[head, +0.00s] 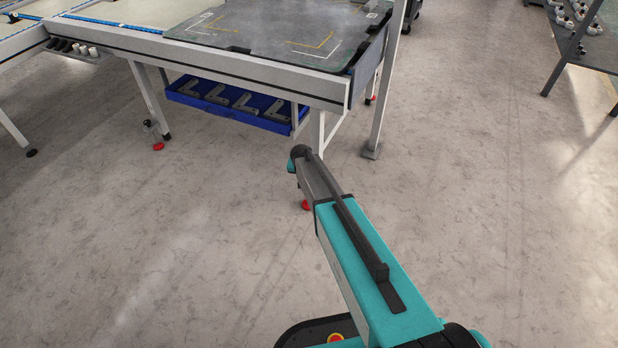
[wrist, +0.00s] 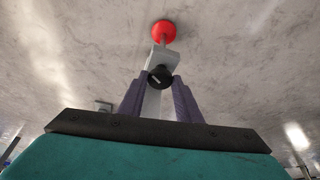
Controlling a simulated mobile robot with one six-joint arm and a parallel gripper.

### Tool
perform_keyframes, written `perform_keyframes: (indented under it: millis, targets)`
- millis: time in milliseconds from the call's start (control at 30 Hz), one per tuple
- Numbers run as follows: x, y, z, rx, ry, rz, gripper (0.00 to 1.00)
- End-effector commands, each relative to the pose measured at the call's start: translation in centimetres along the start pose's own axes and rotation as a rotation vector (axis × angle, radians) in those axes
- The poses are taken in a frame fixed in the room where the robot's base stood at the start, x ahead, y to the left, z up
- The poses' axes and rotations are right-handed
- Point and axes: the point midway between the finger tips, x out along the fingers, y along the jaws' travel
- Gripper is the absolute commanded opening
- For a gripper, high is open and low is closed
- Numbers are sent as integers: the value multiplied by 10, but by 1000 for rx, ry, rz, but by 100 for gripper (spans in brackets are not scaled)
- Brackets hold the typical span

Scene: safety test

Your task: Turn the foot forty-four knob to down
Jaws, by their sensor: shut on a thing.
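The black knob (wrist: 160,75) sits on a pale grey bracket (wrist: 160,55) of a table leg in the wrist view, with a red foot (wrist: 164,31) beyond it. A short pale mark on the knob's face looks slanted. My gripper (wrist: 159,82) has its two purple-grey fingers on either side of the knob and is shut on it. In the head view my arm hides the knob and the gripper's fingers. Part of the red foot (head: 305,205) shows beside my arm. I cannot read any number on the foot.
The table (head: 240,79) stands above, with a blue tray (head: 180,97) of grey brackets below its top. Another red foot (head: 158,147) is at left. A post (head: 380,105) stands close to the right.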

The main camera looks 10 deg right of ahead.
Motion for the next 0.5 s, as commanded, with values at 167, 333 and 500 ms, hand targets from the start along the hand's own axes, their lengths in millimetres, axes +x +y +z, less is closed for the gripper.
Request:
perform_keyframes:
  millis: [167,333,500]
  targets:
    - [0,-1,-1,104,0,46,8]
    - [0,-2,-2,210,0,90,8]
    - [0,-3,-2,321,0,137,8]
